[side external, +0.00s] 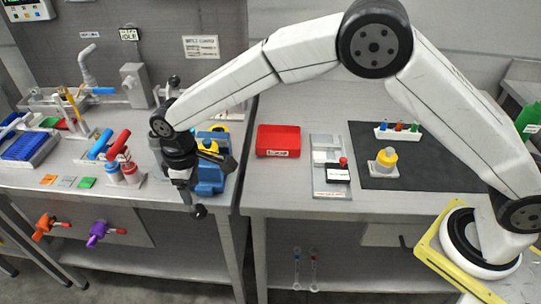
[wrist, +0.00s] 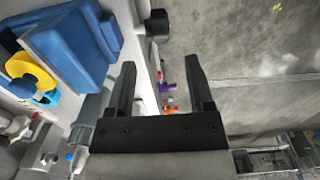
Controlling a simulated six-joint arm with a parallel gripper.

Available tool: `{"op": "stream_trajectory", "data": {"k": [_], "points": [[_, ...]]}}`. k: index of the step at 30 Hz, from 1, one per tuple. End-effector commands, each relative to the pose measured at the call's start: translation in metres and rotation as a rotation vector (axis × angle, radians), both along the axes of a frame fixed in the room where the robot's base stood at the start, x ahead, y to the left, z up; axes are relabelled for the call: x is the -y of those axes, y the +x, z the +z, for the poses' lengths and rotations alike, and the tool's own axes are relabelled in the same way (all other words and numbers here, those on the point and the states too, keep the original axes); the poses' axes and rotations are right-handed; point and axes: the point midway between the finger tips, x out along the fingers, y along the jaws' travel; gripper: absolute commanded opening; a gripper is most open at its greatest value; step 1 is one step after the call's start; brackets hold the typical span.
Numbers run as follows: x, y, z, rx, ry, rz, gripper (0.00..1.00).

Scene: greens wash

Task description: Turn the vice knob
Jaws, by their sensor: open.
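The blue vice (side external: 210,178) sits at the front right of the left bench, partly hidden behind my gripper. In the wrist view its blue body (wrist: 80,45) fills the upper left. A black round knob (wrist: 157,24) shows past the fingertips, close to the vice and by the bench edge; it appears in the side view as a dark ball (side external: 198,211). My gripper (wrist: 159,63) is open and empty, its fingers apart with the knob ahead of the gap. In the side view my gripper (side external: 188,195) points down beside the vice.
Red and blue handled valves (side external: 116,160) stand left of my gripper. Orange (side external: 44,226) and purple (side external: 98,233) valves stick out from the bench front. A yellow ring (wrist: 30,68) lies near the vice. A red tray (side external: 278,141) stands to the right.

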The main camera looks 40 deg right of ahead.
Motion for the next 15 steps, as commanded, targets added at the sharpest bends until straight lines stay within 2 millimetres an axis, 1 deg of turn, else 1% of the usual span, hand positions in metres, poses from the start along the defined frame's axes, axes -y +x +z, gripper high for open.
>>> {"op": "stream_trajectory", "data": {"k": [5, 8, 15], "points": [[0.0, 0.0, -0.007, -0.001, 0.0, 0.0, 0.68], [0.0, 0.0, -0.014, -0.001, 0.001, 0.001, 0.68], [0.0, -0.001, -0.043, -0.002, 0.001, 0.001, 0.68]]}}
